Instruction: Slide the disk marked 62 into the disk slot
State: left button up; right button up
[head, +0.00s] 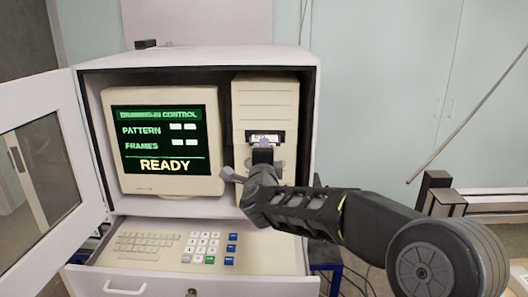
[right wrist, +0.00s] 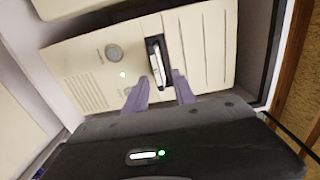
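The disk slot (head: 250,136) is a dark opening in the front of the beige computer tower (head: 266,100). A dark disk with a white label edge (right wrist: 156,64) sits in the slot, and its label also shows in the head view (head: 264,137). The number on it is too small to read. My right gripper (right wrist: 160,76) is right in front of the slot. Its two purple fingers are spread apart, with the disk's edge just beyond and between their tips. In the head view the right gripper (head: 264,145) partly covers the slot. My left gripper is not in view.
The tower stands in a white cabinet beside a monitor (head: 160,141) showing READY. The cabinet door (head: 20,90) hangs open at the left. A pulled-out drawer with a keyboard (head: 147,243) and keypad (head: 203,243) lies below my right arm. Cabinet walls close in around the tower.

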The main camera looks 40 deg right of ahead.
jog(key=shift+s+d+r, duration=0.1)
jog(key=shift+s+r, duration=0.75)
jog(key=shift+c, duration=1.4)
jog(key=s+a+m, duration=0.1)
jog(key=m, duration=0.1)
jog(key=s+a+m, duration=0.1)
jog(key=s+m, duration=0.1)
jog(key=shift+s+a+r+b, duration=0.2)
jog(key=shift+s+a+b, duration=0.05)
jog(key=shift+a+b, duration=0.05)
jog(key=c, duration=0.3)
jog(key=s+a+m, duration=0.1)
jog(key=m, duration=0.2)
jog(key=s+a+f+m, duration=0.1)
jog(key=m, duration=0.3)
jog(key=s+a+f+m, duration=0.1)
jog(key=m, duration=0.2)
jog(key=shift+s+a+f, duration=0.2)
jog(key=shift+a, duration=0.15)
grip_shut()
jog(key=shift+d+f+m, duration=0.1)
jog(key=shift+f+m, duration=0.1)
jog(key=shift+m, duration=1.8)
